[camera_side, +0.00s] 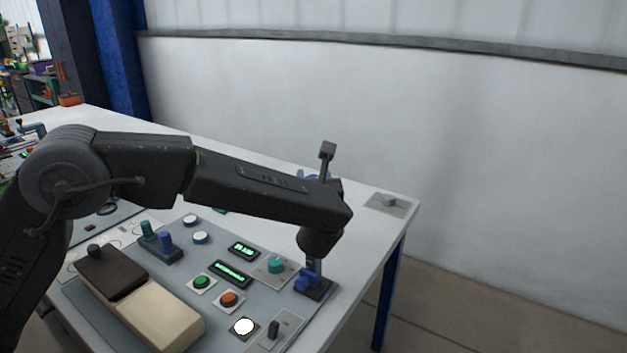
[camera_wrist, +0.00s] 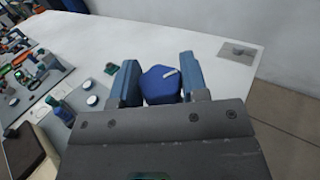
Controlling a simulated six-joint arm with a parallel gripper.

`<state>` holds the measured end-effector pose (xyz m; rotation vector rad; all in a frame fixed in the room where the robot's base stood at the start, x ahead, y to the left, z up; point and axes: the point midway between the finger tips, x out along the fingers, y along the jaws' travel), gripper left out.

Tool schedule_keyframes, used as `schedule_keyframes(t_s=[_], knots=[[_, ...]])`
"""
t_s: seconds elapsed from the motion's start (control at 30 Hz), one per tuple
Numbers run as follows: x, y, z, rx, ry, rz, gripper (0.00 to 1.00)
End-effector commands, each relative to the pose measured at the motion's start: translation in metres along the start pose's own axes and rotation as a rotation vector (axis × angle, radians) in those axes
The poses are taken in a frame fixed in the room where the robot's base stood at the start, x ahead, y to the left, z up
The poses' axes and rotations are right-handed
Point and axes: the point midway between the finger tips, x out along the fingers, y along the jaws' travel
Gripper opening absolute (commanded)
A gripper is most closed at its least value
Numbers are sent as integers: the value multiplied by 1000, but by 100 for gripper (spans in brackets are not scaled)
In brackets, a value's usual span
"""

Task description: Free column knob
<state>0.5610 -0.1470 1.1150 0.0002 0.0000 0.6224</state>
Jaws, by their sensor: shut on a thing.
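A blue faceted knob (camera_wrist: 161,88) with a pale pointer mark on top shows in the wrist view. My gripper (camera_wrist: 158,72) has its two blue fingers shut on it, one finger on each side. What lies under the knob is hidden by the knob and the gripper body. In the side view my arm hides most of the gripper. Only a little blue shows behind the arm. A dark base with a blue part (camera_side: 304,281) stands at the panel's right edge, just below a joint of my arm. I cannot tell whether the held knob is attached to anything.
The grey control panel (camera_side: 180,260) carries a green button (camera_side: 202,282), an orange button (camera_side: 229,299), a teal knob (camera_side: 275,265) and a lit white button (camera_side: 243,326). A small grey plate (camera_side: 402,209) lies at the table's right corner. White table around it is clear.

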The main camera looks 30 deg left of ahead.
Motion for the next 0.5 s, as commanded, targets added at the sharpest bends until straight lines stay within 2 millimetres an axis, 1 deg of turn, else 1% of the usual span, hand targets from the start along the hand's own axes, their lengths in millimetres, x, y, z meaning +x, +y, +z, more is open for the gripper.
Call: schedule_keyframes(t_s=[0.13, 0.4, 0.5], knots=[[0, 0, 0, -3, -3, 66, 17], [0, 0, 0, -3, -3, 311, 17], [0, 1, 0, -3, -3, 369, 17]])
